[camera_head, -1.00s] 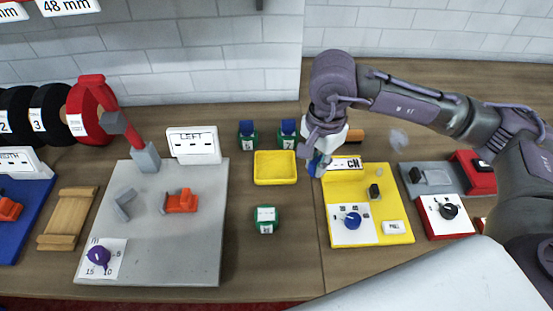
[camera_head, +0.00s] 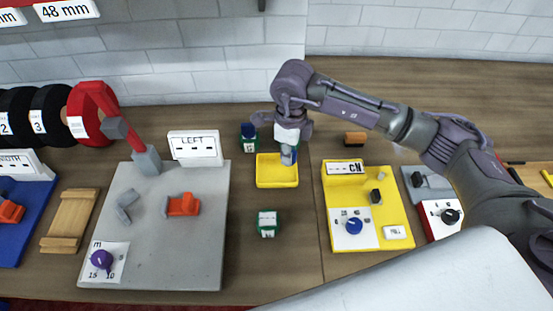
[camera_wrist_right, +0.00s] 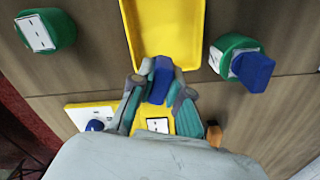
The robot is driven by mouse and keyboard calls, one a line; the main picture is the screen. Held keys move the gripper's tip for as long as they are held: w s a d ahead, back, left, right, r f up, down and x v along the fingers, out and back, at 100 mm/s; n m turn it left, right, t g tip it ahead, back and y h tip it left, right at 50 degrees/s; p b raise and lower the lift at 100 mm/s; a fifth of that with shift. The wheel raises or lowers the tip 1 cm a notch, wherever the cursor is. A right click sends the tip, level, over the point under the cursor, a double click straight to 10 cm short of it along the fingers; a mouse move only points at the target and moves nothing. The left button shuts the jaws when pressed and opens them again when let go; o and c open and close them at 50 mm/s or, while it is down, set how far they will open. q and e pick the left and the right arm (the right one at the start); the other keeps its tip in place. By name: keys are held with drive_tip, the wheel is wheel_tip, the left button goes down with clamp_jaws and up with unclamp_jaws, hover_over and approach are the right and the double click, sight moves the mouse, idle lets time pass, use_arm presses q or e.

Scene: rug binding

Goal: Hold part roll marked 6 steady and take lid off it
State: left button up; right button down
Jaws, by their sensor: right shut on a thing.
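My right gripper (camera_head: 288,160) is over the yellow tray (camera_head: 262,184), shut on a blue lid (camera_wrist_right: 160,80) that shows between its fingers in the right wrist view. A green roll without a lid (camera_head: 267,222) stands in front of the tray; it also shows at the left of the right wrist view (camera_wrist_right: 46,31). A green roll with a blue lid (camera_head: 249,138) stands behind the tray. I cannot read the roll numbers surely. My left gripper is not in view.
A grey board (camera_head: 205,245) with a red lever and orange clamp lies left. A yellow panel (camera_head: 395,235) with a blue knob lies right. An orange block (camera_head: 355,139) stands behind it. Table around the lidless roll is clear.

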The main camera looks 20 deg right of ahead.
sight(277, 172)
drive_tip(key=shift+w+a+f+p, duration=0.15)
drive_tip(key=shift+w+a+f, duration=0.3)
drive_tip(key=shift+a, duration=0.2)
drive_tip(key=shift+w+a+f+p, duration=0.15)
drive_tip(key=shift+w+a+f, duration=0.25)
drive_tip(key=shift+a, duration=0.2)
wheel_tip(277, 172, down, 3)
drive_tip(key=shift+f+p, duration=0.1)
drive_tip(key=shift+p, duration=0.65)
drive_tip(key=shift+f, duration=0.5)
drive_tip(key=shift+f, duration=0.1)
drive_tip(key=c, duration=1.1)
unclamp_jaws()
drive_tip(key=shift+c, duration=0.2)
